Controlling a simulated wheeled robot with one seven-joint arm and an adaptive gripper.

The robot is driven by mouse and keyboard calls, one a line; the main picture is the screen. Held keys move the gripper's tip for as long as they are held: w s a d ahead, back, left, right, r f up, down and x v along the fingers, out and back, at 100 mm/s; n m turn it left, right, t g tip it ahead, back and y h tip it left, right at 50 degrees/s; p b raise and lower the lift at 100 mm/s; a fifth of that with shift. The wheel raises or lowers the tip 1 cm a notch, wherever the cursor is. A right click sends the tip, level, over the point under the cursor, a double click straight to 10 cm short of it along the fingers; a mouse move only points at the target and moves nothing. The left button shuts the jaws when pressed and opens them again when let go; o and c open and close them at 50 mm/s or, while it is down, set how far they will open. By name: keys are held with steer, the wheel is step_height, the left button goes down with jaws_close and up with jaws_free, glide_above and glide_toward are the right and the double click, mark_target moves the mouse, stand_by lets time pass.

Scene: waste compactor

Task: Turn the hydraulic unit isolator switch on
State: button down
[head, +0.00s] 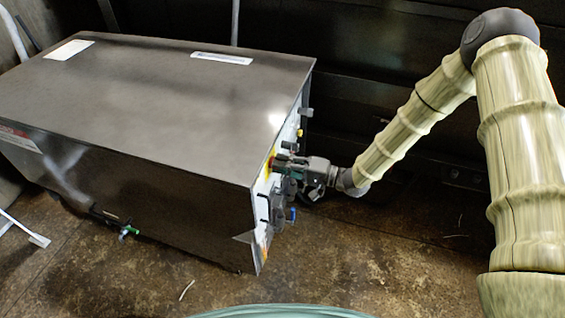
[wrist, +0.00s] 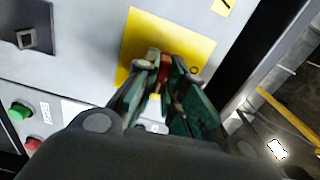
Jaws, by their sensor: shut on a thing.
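The hydraulic unit (head: 170,110) is a large dark metal box in the head view. Its control panel (head: 262,190) faces right, towards my arm. In the wrist view the isolator switch has a yellow backing plate (wrist: 196,38) and a red handle (wrist: 163,72). My gripper (wrist: 168,72) is at the panel with its fingers on both sides of the red handle, shut on it. In the head view my gripper (head: 290,167) meets the panel's right-facing side. The fingers hide part of the handle, and its exact angle is hard to tell.
A green button (wrist: 20,110) and a red button (wrist: 33,143) sit at the panel's lower left in the wrist view. A square black-backed switch (wrist: 26,39) is above them. Brown floor (head: 370,260) lies open right of the box. A dark wall (head: 385,60) stands behind.

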steer(key=shift+w+m, duration=0.1)
steer(key=shift+m, duration=0.4)
steer(key=c, duration=1.5)
jaws_free()
steer(key=v, duration=1.2)
